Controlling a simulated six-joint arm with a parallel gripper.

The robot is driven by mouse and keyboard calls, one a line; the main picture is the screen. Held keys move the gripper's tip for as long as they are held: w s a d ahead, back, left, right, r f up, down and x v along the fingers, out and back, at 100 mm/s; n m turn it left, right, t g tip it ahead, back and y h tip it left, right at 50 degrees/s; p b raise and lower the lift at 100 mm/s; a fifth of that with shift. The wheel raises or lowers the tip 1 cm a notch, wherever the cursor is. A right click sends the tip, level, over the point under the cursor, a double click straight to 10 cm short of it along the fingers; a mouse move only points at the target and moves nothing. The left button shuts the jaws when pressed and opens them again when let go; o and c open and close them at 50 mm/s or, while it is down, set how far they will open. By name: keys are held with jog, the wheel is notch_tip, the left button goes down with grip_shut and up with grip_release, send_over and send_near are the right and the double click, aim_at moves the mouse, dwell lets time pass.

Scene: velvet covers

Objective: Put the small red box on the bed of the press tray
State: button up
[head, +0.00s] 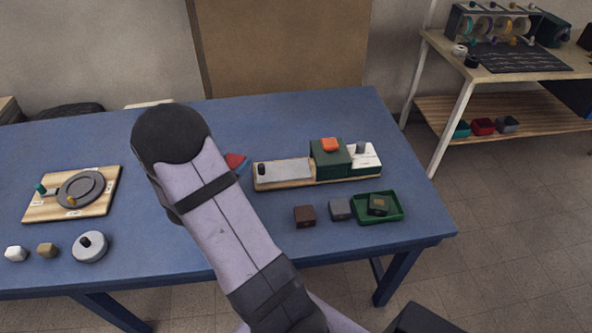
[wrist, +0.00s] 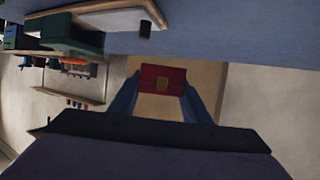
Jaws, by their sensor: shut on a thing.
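The press has a wooden base (head: 318,182), a grey tray bed (head: 287,169) with a black knob (head: 262,169), and a green block (head: 329,159) with an orange top. The bed looks empty.
Right of my arm, in front of the press, are a dark brown box (head: 305,216), a grey box (head: 340,209) and a green bin (head: 364,217) with a dark green box inside.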

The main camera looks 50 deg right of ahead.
jog(key=s+f+m+g, duration=0.1)
jog(key=s+f, duration=0.1)
jog(key=s+f+m+g, duration=0.1)
jog(key=s+f+g, duration=0.1)
jog(key=s, duration=0.1)
jog(key=s+f+m+g+h, duration=0.1)
jog(key=s+f+m, duration=0.1)
jog(key=s, duration=0.1)
jog(key=shift+s+d+f+g, duration=0.2)
jog(key=shift+s+f+g, duration=0.05)
jog(key=shift+f+g, duration=0.15)
jog(key=shift+s+a+f, duration=0.1)
jog(key=shift+a+f, duration=0.05)
jog(key=shift+f, duration=0.15)
jog(key=shift+a+f, duration=0.1)
jog(key=shift+f, duration=0.2)
jog(key=p, duration=0.3)
send_near(296, 169)
jog(key=d, duration=0.5)
jog(key=shift+r, duration=0.4)
jog(key=shift+d, duration=0.1)
jog(key=shift+d, duration=0.35)
jog(key=d+p, duration=0.1)
jog(key=d, duration=0.3)
jog(key=shift+r, duration=0.1)
jog(key=shift+a+f, duration=0.2)
jog(key=shift+f, duration=0.3)
jog(key=shift+f+p, duration=0.3)
jog(key=shift+f, duration=0.05)
